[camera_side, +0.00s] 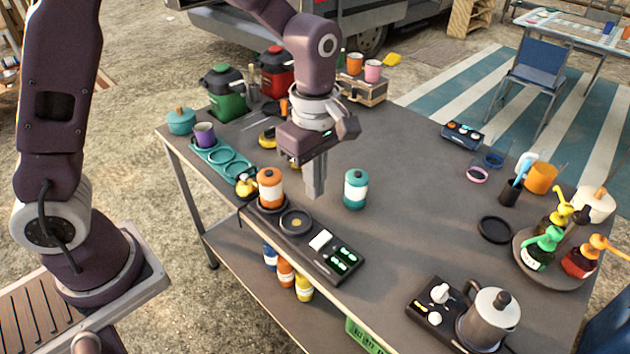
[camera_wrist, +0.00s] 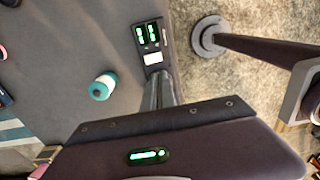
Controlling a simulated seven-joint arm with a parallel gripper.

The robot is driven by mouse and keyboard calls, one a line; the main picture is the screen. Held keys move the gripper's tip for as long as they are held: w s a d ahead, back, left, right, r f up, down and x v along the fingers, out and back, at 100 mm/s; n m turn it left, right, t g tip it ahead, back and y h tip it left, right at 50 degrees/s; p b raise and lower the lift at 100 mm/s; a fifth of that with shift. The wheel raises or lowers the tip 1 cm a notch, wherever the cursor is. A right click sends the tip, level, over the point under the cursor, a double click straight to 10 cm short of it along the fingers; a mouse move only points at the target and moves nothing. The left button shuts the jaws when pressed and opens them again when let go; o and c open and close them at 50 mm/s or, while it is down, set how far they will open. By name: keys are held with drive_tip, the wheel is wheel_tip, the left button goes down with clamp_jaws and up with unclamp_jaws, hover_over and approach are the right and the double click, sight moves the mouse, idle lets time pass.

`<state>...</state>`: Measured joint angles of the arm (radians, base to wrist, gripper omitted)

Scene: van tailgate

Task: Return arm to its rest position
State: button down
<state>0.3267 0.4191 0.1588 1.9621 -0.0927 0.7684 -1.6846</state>
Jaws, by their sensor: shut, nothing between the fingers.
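My gripper (camera_side: 315,190) points down over the grey table (camera_side: 400,200). Its fingers are shut together with nothing between them. In the side view the fingertips show between a white-and-orange canister (camera_side: 270,188) on their left and a white-and-teal canister (camera_side: 355,189) on their right. In the wrist view my shut fingers (camera_wrist: 161,84) show at the centre, with the teal canister (camera_wrist: 102,87) to their left, apart from them. The exact height of the fingertips above the table is hard to tell.
A black device with green displays (camera_side: 335,255) lies at the table's front edge, near the orange canister. A kettle (camera_side: 488,318) and a bottle turntable (camera_side: 553,277) stand at right.

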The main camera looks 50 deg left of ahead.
drive_tip(key=s+a+r+m+t, duration=0.4)
drive_tip(key=s+a+r+m, duration=0.1)
drive_tip(key=s+r+m, duration=0.7)
drive_tip(key=s+a+r+m+t, duration=0.1)
drive_tip(key=s+a+m, duration=0.1)
drive_tip(key=s+m, duration=0.4)
drive_tip(key=shift+s+r+t, duration=0.25)
drive_tip(key=shift+s+t, duration=0.05)
drive_tip(key=shift+s, duration=0.15)
drive_tip(key=shift+a, duration=0.1)
